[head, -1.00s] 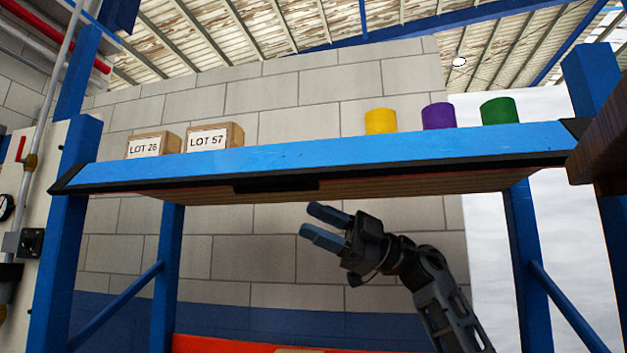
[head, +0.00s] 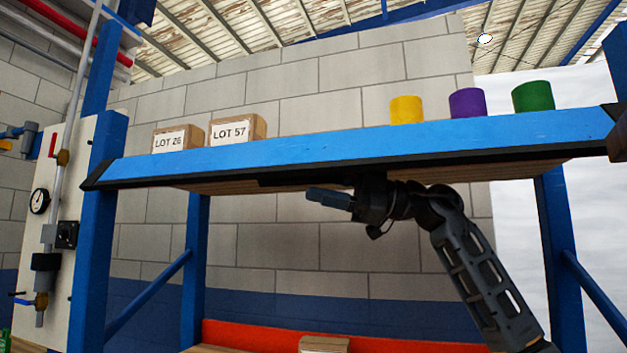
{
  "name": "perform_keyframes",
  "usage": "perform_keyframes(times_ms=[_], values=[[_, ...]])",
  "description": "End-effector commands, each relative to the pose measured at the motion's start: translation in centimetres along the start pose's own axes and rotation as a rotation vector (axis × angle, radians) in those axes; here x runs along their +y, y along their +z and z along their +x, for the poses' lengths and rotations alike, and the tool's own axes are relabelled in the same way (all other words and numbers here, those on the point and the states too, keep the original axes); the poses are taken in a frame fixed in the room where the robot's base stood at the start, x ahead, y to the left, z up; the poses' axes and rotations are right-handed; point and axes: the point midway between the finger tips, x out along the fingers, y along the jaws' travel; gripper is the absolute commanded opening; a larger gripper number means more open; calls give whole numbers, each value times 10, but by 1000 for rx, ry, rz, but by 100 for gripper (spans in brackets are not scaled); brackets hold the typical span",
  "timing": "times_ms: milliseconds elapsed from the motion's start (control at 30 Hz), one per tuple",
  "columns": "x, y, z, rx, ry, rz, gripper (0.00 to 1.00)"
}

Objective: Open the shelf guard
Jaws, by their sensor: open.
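The shelf guard appears to be the long blue bar (head: 330,146) along the front of the upper shelf, with black trim on its lower edge and ends. A darker black strip (head: 290,181) sits under its middle and may be a handle. The bar runs across the picture, rising slightly to the right. My gripper (head: 330,198) is just below this edge, right of the strip's left end, with its blue-grey fingers pointing left. It is open and holds nothing. The fingers nearly overlap in this view. I cannot tell whether the gripper body touches the edge.
Two boxes, LOT 26 (head: 178,138) and LOT 57 (head: 237,129), stand on the shelf. Yellow (head: 406,110), purple (head: 467,103) and green (head: 533,97) cylinders stand to the right. Blue posts flank the shelf. A panel with a gauge (head: 39,201) is at left. An orange beam (head: 260,334) lies below.

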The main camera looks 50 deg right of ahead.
Motion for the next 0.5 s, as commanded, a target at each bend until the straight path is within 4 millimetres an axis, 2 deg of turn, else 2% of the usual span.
perform_keyframes(times_ms=[200,500], values=[[0,0,19,0,0,0,43],[0,0,21,-1,1,0,43]])
